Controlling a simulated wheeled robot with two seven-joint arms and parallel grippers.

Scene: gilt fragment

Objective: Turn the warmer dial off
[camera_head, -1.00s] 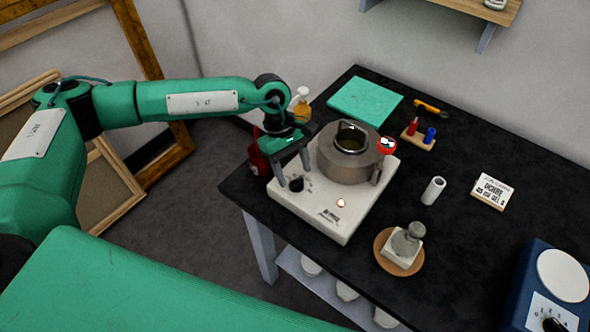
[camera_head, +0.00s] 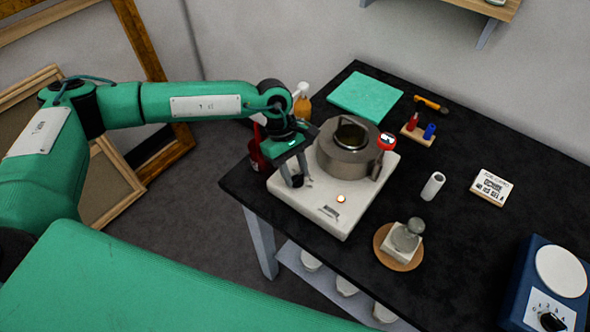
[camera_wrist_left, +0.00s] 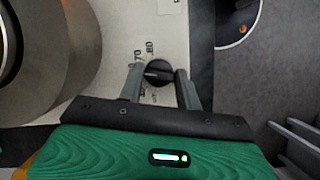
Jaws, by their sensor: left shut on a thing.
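The warmer (camera_head: 325,217) is a white box on the black table, with a grey metal pot (camera_head: 348,163) on it. Its black dial (camera_wrist_left: 158,72) shows in the left wrist view, with printed numbers such as 70 and 80 beside it. A small light (camera_head: 341,199) glows orange on the warmer's top. My left gripper (camera_head: 296,183) points down at the near-left part of the warmer. In the left wrist view its fingers (camera_wrist_left: 160,78) stand on both sides of the dial, shut on it. The fingers partly hide the dial in the head view. My right gripper is not in view.
A green mat (camera_head: 366,96), a red round gauge or timer (camera_head: 386,141), a white cylinder (camera_head: 433,186) and a small weight on a round wooden coaster (camera_head: 396,262) are on the table. A blue device (camera_head: 548,290) stands at the right. An amber bottle (camera_head: 301,104) is behind my gripper.

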